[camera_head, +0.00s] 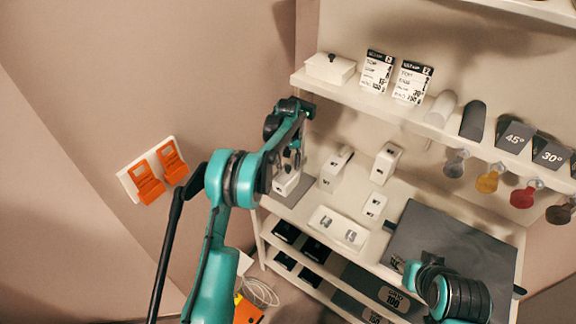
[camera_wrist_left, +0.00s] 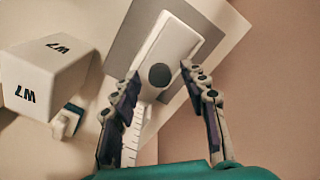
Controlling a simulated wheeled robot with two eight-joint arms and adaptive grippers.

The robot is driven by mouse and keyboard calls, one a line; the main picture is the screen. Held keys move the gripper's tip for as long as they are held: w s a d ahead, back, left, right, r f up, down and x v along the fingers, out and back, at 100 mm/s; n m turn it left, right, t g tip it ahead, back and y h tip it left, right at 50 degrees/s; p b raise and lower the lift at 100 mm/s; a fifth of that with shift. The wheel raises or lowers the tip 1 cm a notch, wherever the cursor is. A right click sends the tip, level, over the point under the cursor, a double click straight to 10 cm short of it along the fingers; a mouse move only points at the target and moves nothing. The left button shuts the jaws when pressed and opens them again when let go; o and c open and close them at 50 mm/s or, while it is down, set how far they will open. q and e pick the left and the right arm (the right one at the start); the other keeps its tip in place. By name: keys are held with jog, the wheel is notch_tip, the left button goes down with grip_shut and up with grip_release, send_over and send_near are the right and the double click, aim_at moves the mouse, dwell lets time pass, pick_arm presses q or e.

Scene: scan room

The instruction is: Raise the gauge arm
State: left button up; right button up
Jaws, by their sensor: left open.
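A white gauge (camera_wrist_left: 170,45) with a dark round knob (camera_wrist_left: 159,75) stands on a grey plate (camera_wrist_left: 222,22) in the left wrist view. A strip with scale marks (camera_wrist_left: 133,135) shows below the knob, partly behind a finger. My left gripper (camera_wrist_left: 160,77) is open, with one finger on each side of the knob; I cannot tell whether they touch it. In the head view my left gripper (camera_head: 290,157) hangs over the shelf unit's left end and hides most of the gauge. Part of my right arm shows at the lower right; its gripper is not visible.
White W7 blocks (camera_head: 335,169) stand just right of the gauge; one W7 block (camera_wrist_left: 45,75) is close to the left finger. An upper shelf (camera_head: 390,108) with cards and rolls overhangs behind. A dark panel (camera_head: 455,245) lies at right. Orange wall clips (camera_head: 147,181) are at left.

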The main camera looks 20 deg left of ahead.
pick_arm(q)
grip_shut()
notch_tip(320, 180, up, 14)
jog(key=p, duration=0.7)
jog(key=shift+r, duration=0.2)
jog(key=shift+w, duration=0.1)
grip_release()
jog(key=shift+r, duration=0.1)
notch_tip(320, 180, up, 12)
send_over(288, 167)
jog(key=shift+w, duration=0.1)
